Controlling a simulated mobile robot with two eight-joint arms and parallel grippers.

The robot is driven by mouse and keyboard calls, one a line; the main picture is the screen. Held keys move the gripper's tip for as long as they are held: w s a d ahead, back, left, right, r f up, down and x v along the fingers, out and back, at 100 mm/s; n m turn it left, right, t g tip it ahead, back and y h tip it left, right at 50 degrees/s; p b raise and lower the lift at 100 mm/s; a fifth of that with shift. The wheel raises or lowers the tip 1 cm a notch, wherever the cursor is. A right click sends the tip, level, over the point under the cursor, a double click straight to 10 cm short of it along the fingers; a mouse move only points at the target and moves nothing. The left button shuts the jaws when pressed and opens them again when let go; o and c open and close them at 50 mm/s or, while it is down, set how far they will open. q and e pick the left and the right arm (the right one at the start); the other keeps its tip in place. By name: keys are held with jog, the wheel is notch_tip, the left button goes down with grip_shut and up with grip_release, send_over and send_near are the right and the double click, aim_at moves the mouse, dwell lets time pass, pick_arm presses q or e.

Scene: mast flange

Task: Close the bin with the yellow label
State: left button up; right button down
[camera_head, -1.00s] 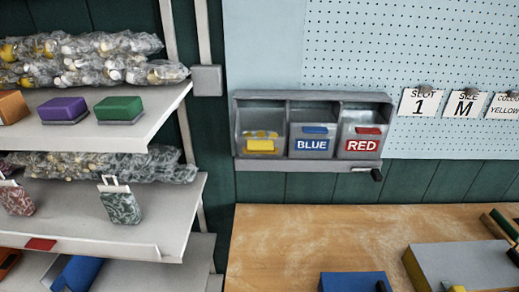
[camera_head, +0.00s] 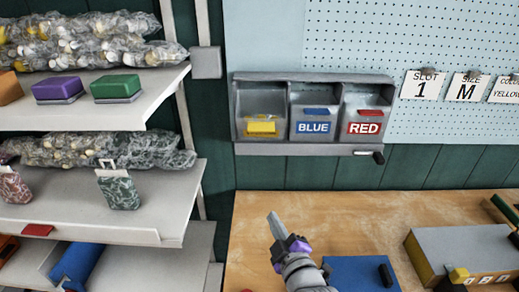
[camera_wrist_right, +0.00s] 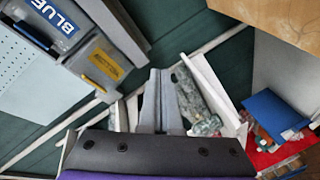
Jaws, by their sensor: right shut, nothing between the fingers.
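The bin with the yellow label (camera_head: 262,128) is the left one of three in a grey wall unit (camera_head: 312,77). Its front is low, with a dark gap above it; I cannot tell how far it is tilted out. In the right wrist view its yellow label (camera_wrist_right: 105,64) shows at upper left. My right gripper (camera_head: 273,220) is shut and empty above the wooden bench, below and apart from the bins. Its fingers (camera_wrist_right: 158,80) also show in the right wrist view, to the right of the bin. My left gripper is not in view.
The blue-labelled bin (camera_head: 313,126) and red-labelled bin (camera_head: 363,126) adjoin on the right. A black-ended crank (camera_head: 372,155) sticks out under the unit. Shelves (camera_head: 165,95) with wrapped goods stand left. A blue box (camera_head: 350,272) and a grey box (camera_head: 450,250) are on the bench (camera_head: 330,215).

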aim_at(261, 121)
jog(key=w+a+r+n+t+h+b, duration=0.1)
jog(key=a+r+n+t+h+b, duration=0.1)
jog(key=a+r+n+t+h, duration=0.4)
pick_arm(q)
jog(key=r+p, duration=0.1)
jog(key=p, duration=0.2)
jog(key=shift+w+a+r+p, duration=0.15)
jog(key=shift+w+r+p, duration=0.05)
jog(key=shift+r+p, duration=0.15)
pick_arm(e)
jog(key=w+d+r+m+t, duration=0.2)
jog(key=w+r, duration=0.6)
jog(key=w, duration=0.4)
jog(key=shift+d+y, duration=0.15)
jog(key=shift+y, duration=0.25)
jog(key=shift+r, duration=0.1)
